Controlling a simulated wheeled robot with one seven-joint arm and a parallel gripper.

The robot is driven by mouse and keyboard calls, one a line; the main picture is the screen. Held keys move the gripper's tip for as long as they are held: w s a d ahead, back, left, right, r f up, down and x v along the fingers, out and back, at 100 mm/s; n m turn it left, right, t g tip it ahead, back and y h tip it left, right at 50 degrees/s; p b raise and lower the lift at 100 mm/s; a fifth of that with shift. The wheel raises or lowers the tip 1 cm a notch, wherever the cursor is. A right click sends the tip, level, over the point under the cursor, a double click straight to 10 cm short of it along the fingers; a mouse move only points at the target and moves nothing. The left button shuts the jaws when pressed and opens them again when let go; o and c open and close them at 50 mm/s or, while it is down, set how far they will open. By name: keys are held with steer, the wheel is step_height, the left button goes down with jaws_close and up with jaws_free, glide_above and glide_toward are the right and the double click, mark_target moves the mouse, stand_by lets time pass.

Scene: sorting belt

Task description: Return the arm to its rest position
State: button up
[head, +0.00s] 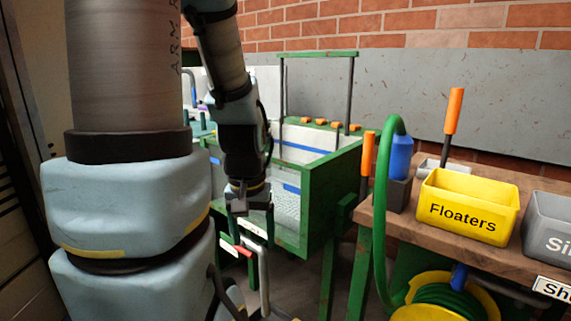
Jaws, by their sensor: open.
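My arm fills the left part of the head view and bends down toward the middle. My gripper (249,207) hangs at its end, pointing down, in front of the green-framed tank. The gripper is small and dark here; it is open and I see nothing held in it.
A green-framed tank (312,205) stands behind my gripper. To the right is a wooden bench (408,227) with a yellow "Floaters" bin (466,212), a grey bin (548,230), a blue bottle (400,160) and a green hose (379,220). A grey pipe (263,270) rises below the gripper.

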step_height(320, 180, up, 14)
steer(key=p, duration=1.2)
steer(key=shift+f, duration=0.15)
steer(key=shift+c, duration=0.2)
